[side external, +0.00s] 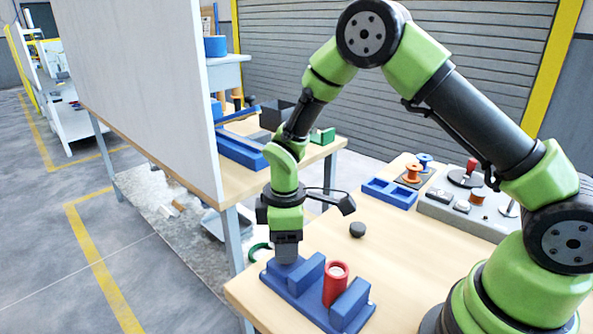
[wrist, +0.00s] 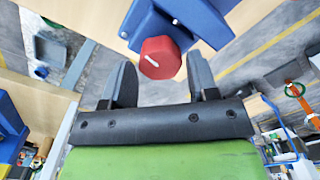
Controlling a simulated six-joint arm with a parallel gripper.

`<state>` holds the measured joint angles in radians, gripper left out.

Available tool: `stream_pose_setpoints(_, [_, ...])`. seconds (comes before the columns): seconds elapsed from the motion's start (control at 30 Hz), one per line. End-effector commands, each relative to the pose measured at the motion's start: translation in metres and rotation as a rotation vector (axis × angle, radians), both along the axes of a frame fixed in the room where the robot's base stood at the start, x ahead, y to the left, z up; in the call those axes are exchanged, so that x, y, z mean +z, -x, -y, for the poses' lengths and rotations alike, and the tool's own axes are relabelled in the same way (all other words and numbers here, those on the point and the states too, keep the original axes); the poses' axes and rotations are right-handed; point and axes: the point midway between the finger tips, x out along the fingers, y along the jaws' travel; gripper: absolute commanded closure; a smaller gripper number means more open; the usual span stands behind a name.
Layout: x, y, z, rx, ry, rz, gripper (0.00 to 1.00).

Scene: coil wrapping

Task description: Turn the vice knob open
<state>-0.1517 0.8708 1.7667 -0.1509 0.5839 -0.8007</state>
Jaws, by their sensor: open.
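The blue vice (side external: 305,280) sits at the near corner of the wooden table, with a red cylinder (side external: 335,284) standing between its two blue blocks. In the wrist view, a red knob with a white mark (wrist: 160,58) sits at the end of the blue vice (wrist: 190,22). My gripper (side external: 287,252) points down at the left end of the vice and hides the knob in the side view. In the wrist view, my gripper (wrist: 160,78) is open, with one finger on each side of the knob and visible gaps between. Contact with the knob cannot be seen.
A small black round piece (side external: 357,229) lies on the table behind the vice. A blue tray (side external: 390,192), an orange spool (side external: 412,174) and a grey fixture (side external: 465,212) stand further right. A white panel (side external: 145,80) rises at the left. The table's middle is mostly clear.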

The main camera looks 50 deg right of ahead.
Motion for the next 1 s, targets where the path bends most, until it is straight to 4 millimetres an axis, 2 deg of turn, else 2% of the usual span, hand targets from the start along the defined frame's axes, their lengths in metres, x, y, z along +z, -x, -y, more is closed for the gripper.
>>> stream_pose_setpoints(0.03, [-0.0119, 0.0012, 0.0001, -0.001, 0.000, -0.006, 0.46])
stream_pose_setpoints(0.07, [-0.0148, 0.0011, 0.0001, -0.021, 0.000, -0.004, 0.46])
stream_pose_setpoints(1.0, [-0.0107, 0.0000, 0.0000, -1.467, -0.001, 0.000, 0.46])
